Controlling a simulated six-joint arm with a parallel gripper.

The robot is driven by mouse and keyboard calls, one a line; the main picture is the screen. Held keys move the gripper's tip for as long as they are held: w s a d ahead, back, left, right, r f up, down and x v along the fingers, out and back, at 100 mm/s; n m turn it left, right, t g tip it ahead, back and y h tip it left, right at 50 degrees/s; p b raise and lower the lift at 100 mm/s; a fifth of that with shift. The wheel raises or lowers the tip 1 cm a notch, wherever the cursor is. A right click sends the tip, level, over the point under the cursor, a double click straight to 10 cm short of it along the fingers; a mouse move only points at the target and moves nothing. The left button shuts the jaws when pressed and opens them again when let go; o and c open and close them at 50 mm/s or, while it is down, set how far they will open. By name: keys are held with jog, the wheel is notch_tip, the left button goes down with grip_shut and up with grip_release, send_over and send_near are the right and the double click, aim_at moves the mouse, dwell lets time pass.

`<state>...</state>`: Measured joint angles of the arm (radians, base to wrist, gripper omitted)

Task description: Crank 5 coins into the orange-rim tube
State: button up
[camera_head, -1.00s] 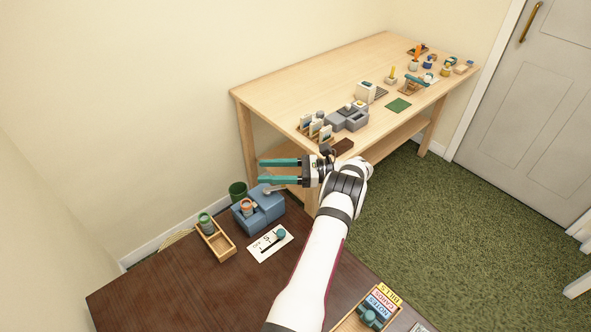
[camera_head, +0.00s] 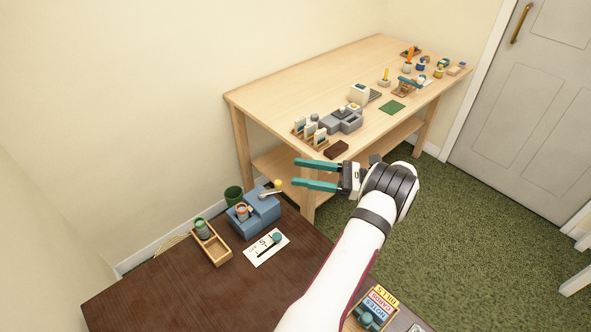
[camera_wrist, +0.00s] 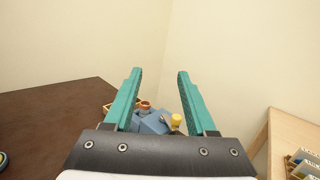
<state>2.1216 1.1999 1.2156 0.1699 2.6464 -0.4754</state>
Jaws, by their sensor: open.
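A blue coin machine (camera_head: 262,212) stands on the dark brown table. It has a metal crank arm with a yellow knob (camera_head: 278,184) on its right side. A tube with an orange rim (camera_head: 242,210) stands at the machine's front left. A green-rimmed tube (camera_head: 201,227) sits in a wooden tray (camera_head: 220,252) to the left. My gripper (camera_head: 293,173) is open and empty, above and right of the machine. In the wrist view the machine (camera_wrist: 150,124), orange rim (camera_wrist: 145,104) and yellow knob (camera_wrist: 176,120) show between and beyond the fingers. Any coins are too small to tell.
A card with a black mark and a teal round piece (camera_head: 266,247) lies right of the tray. A green bin (camera_head: 233,195) is behind the machine. A labelled card box (camera_head: 370,308) is at the front. A light wooden table (camera_head: 290,88) with several objects stands behind.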

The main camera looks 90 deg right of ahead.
notch_tip(320, 180, down, 4)
jog(key=a+f+m+g+h, duration=0.1)
jog(key=a+m+g+h, duration=0.1)
jog(key=m+h, duration=0.7)
jog(key=m+g+h, duration=0.2)
jog(key=g+h, duration=0.3)
jog(key=g, duration=0.2)
send_near(276, 182)
jog(key=x, duration=0.8)
jog(key=f+x, duration=0.1)
jog(key=x, duration=0.4)
jog(key=shift+s+d, duration=0.1)
jog(key=shift+s, duration=0.1)
grip_shut()
